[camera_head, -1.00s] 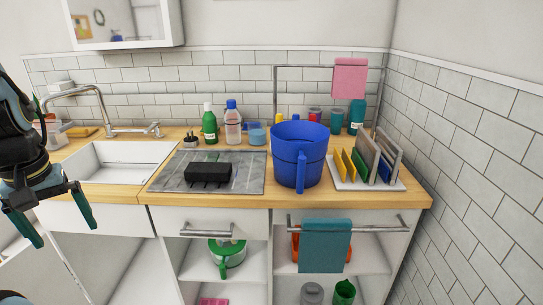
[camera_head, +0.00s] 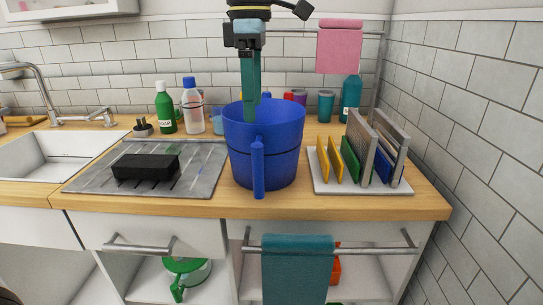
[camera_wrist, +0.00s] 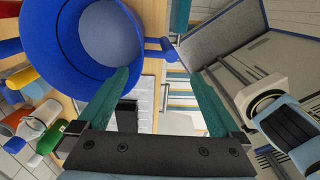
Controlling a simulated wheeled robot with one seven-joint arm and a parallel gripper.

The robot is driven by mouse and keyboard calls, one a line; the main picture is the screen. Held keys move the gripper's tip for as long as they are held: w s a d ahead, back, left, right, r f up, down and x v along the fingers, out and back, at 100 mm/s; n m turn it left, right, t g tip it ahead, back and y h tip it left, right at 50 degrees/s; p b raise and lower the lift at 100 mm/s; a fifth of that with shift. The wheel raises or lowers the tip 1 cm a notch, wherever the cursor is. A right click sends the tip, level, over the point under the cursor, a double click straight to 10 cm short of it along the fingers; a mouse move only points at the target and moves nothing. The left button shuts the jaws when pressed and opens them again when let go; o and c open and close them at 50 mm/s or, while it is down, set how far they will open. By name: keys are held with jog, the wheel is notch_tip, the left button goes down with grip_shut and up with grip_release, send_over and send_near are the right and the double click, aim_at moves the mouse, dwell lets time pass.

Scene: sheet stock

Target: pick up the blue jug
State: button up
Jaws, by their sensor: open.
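The blue jug (camera_head: 262,160) stands upright on the wooden counter, its handle (camera_head: 258,170) facing the front. My gripper (camera_head: 250,112) is open and empty, pointing down at the jug's mouth. The fingers of my gripper (camera_wrist: 162,78) are spread wide there. The left fingertip overlaps the jug's rim and the right one is clear of it. I cannot tell whether either touches the jug.
A rack (camera_head: 365,185) with upright boards stands close to the jug's right. A black block (camera_head: 146,166) lies on the grey drainer to the left. Green (camera_head: 166,108) and clear (camera_head: 193,107) bottles stand behind. A teal towel (camera_head: 297,268) hangs on the front rail.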

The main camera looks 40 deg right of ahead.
aim_at(258, 139)
notch_tip(258, 139, down, 5)
jog(key=shift+s+d+f, duration=0.1)
jog(key=shift+d+f+p, duration=0.15)
jog(key=shift+f+p, duration=0.25)
jog(key=shift+f, duration=0.95)
jog(key=shift+d+f+p, duration=0.15)
jog(key=shift+f+p, duration=0.2)
jog(key=shift+f, duration=1)
jog(key=shift+c, duration=0.2)
jog(key=shift+r, duration=0.1)
grip_shut()
